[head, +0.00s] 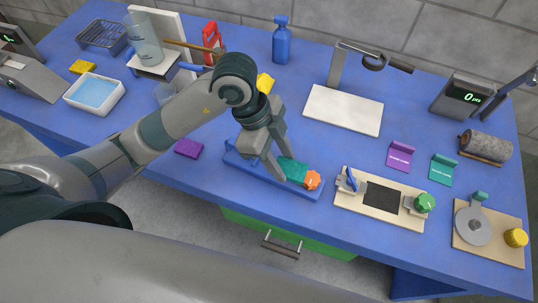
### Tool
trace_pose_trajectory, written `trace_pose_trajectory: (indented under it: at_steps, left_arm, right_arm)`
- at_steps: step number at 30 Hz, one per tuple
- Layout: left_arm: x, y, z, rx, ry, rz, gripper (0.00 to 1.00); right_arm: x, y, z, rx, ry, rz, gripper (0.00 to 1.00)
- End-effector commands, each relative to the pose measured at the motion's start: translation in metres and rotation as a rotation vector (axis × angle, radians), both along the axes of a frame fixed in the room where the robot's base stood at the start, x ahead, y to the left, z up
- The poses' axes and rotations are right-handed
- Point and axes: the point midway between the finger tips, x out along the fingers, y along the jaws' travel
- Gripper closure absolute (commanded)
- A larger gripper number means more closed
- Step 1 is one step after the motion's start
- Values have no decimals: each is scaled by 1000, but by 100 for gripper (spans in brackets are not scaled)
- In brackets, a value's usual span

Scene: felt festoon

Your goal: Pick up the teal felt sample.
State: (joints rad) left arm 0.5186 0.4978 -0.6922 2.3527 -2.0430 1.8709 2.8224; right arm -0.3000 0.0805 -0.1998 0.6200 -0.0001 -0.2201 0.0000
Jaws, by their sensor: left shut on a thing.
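The teal felt sample (293,169) is at the right part of a long blue tray (246,165), near the front edge of the table. My left gripper (275,176) comes down over the tray from the upper left and is shut on the teal felt sample. Its fingers hide part of the sample, and I cannot tell whether the sample is clear of the tray. My right gripper is not in view.
An orange knob (312,180) sits at the tray's right end. A purple felt piece (188,148) lies left of the tray. To the right are a cream fixture with a green knob (425,202), a purple card (400,156) and a teal card (443,170).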

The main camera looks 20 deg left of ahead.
Motion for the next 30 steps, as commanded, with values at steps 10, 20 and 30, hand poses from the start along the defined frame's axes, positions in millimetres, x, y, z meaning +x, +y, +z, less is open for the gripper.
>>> trace_pose_trajectory:
  at_steps: [10,20,30]
  left_arm:
    - [-26,-41,31,-1,0,-2,83]
    - [-31,-47,34,1,0,0,83]
    - [-30,-47,34,0,0,0,83]
  right_arm:
    - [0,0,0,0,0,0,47]
    - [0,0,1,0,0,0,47]
    - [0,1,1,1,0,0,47]
